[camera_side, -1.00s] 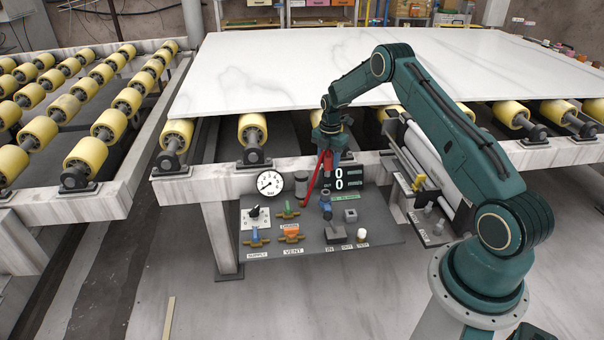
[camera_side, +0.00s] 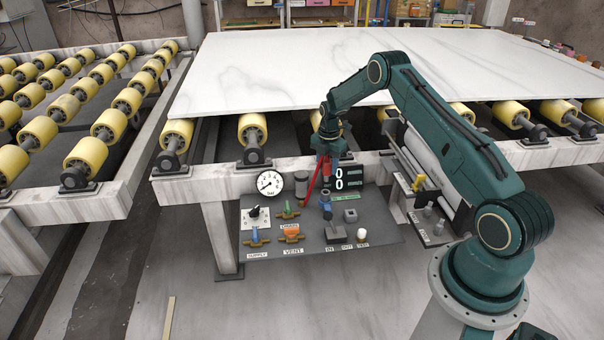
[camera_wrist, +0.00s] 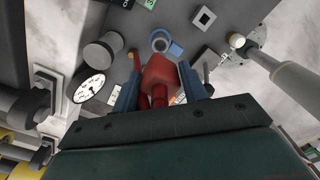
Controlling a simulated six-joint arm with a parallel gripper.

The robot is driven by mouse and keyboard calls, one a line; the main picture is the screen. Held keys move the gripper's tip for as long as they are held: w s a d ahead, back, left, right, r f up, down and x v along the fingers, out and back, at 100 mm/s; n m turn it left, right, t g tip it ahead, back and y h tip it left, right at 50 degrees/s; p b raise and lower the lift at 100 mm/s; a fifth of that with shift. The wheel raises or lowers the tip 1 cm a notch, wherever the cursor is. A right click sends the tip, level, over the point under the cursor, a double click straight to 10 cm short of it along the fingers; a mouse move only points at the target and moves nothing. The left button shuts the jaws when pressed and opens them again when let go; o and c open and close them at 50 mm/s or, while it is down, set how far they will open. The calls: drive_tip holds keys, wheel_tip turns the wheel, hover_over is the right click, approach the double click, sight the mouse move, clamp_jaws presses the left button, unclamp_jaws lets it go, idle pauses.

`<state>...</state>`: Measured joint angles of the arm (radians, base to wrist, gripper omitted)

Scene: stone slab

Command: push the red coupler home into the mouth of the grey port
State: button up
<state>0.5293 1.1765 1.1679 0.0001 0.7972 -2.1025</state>
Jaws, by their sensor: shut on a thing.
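My gripper (camera_wrist: 160,84) is shut on the red coupler (camera_wrist: 160,72), which sits between its two blue fingers in the wrist view. In the side view my gripper (camera_side: 326,166) hangs over the back of the dark panel, pointing down. A red hose (camera_side: 313,182) slants down to the left from it. The grey port (camera_wrist: 159,42) shows a round ring-like mouth with a blue part beside it, just beyond the coupler in the wrist view. In the side view the port's blue fitting (camera_side: 325,199) stands below my gripper. The coupler looks apart from the mouth.
The panel (camera_side: 385,234) carries a pressure gauge (camera_side: 270,183), a grey cylinder (camera_side: 302,185), a green-handled valve (camera_side: 287,208), an orange-handled valve (camera_side: 291,233) and a square grey socket (camera_side: 350,215). A white slab (camera_side: 280,70) lies on rollers behind.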

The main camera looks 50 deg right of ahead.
sight(327, 173)
drive_tip(key=shift+f, duration=1.85)
drive_tip(key=shift+f, duration=2.05)
idle(0.8)
drive_tip(key=o, duration=1.1)
wheel_tip(327, 173, up, 14)
drive_tip(key=shift+f, duration=0.1)
idle(0.5)
